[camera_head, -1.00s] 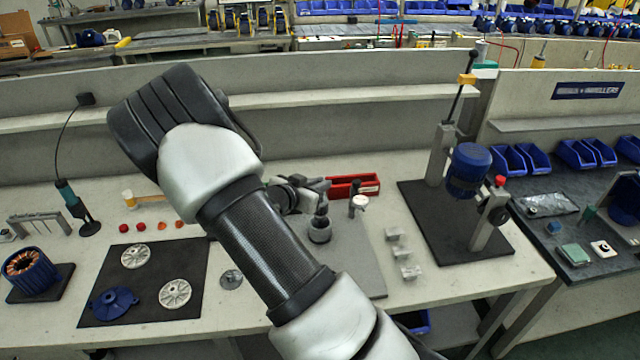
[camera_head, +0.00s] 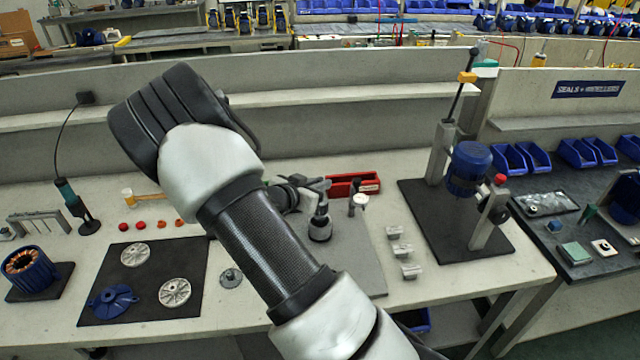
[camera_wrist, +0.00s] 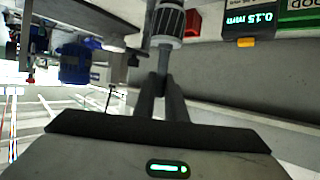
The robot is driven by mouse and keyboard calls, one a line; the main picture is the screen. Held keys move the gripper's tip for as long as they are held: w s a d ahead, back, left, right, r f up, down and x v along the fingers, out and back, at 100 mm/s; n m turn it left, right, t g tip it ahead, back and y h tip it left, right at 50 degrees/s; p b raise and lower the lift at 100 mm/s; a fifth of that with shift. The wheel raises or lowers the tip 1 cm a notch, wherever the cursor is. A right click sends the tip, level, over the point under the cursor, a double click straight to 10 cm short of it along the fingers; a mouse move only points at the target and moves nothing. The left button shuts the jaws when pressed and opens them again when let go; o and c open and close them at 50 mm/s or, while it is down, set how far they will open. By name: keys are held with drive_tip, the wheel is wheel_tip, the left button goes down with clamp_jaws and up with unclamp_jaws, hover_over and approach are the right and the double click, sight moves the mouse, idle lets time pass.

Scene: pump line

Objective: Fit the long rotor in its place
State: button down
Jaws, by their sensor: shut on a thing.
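My gripper (camera_wrist: 165,98) is shut on the slim shaft of a rotor in the wrist view. The rotor's ribbed grey core (camera_wrist: 167,25) lies beyond the fingertips. In the head view my gripper (camera_head: 320,190) is past my forearm, with the rotor (camera_head: 320,230) hanging roughly upright below it, above or at a grey plate (camera_head: 350,262). I cannot tell whether its lower end touches anything. A blue finned housing with copper windings (camera_head: 30,268) stands on a dark pad at the far left. Another blue motor body (camera_head: 468,168) is on the press-like stand at right.
A red tray (camera_head: 352,185) and a dial gauge stand (camera_head: 359,201) are close behind and right of the rotor. Several metal blocks (camera_head: 402,251) sit further right. A dark mat (camera_head: 125,310) at left holds a blue flange and two pale discs. My forearm hides the middle bench.

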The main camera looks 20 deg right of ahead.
drive_tip(key=shift+f+b, duration=0.55)
drive_tip(key=shift+f, duration=0.25)
idle(0.9)
drive_tip(key=shift+f+b, duration=0.75)
drive_tip(key=shift+f, duration=0.45)
drive_tip(key=c, duration=1.7)
unclamp_jaws()
drive_tip(key=shift+o, duration=1.1)
